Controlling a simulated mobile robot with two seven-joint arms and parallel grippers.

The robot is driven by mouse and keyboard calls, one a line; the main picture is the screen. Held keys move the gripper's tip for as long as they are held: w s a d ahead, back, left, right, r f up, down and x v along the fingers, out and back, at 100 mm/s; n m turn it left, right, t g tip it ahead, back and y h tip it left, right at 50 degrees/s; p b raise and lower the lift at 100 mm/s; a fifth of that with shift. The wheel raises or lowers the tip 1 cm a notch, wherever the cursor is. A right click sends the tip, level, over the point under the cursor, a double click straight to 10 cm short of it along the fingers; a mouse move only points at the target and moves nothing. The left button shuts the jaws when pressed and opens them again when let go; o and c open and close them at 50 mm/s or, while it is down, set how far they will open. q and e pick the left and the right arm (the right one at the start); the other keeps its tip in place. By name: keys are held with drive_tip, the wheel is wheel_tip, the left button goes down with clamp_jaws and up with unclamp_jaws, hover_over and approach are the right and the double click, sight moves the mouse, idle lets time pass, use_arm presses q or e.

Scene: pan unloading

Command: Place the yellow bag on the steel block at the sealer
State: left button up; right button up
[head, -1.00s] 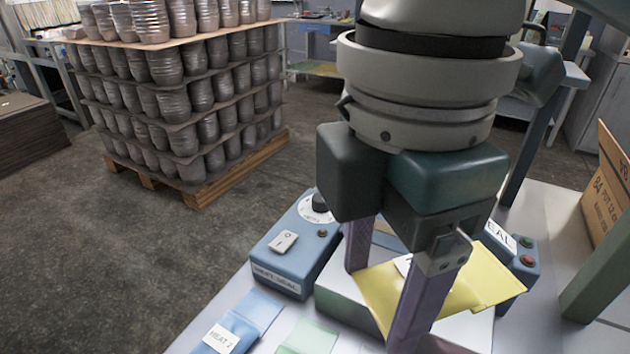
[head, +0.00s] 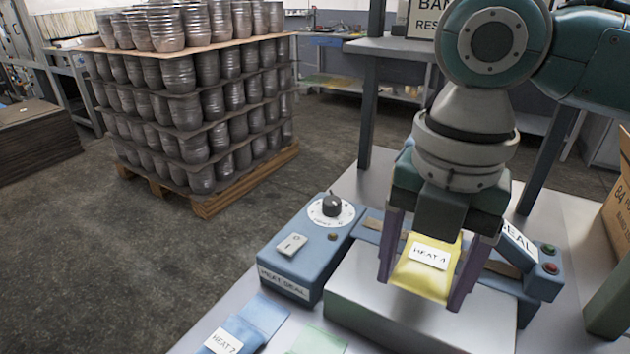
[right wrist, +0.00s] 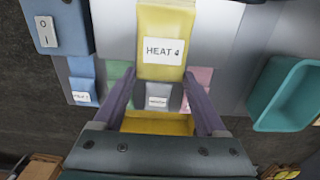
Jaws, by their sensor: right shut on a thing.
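The yellow bag (head: 428,272), with a white HEAT label, is between the two fingers of my right gripper (head: 420,292), which is shut on it. The bag is over the steel block (head: 415,325) in front of the sealer (head: 370,232). I cannot tell whether the bag's lower edge touches the block. In the right wrist view the yellow bag (right wrist: 161,20) extends out beyond the fingertips of the right gripper (right wrist: 160,76). My left gripper is not in view.
A blue control box (head: 310,250) with a dial and switch stands left of the block. A blue bag (head: 245,325) and a green bag (head: 318,342) lie at the front. A teal bin (right wrist: 285,95) shows in the wrist view. A pallet of metal cups (head: 200,110) stands behind left.

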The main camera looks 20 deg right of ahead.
sight(429, 258)
drive_tip(key=shift+w+d, duration=1.05)
drive_tip(key=shift+d, duration=0.2)
drive_tip(key=shift+w+d+f, duration=0.1)
drive_tip(key=shift+d+f, duration=0.05)
drive_tip(key=shift+f, duration=1.6)
drive_tip(key=shift+f, duration=0.1)
drive_tip(key=shift+f, duration=0.4)
drive_tip(key=o, duration=1.5)
drive_tip(key=shift+o, duration=0.2)
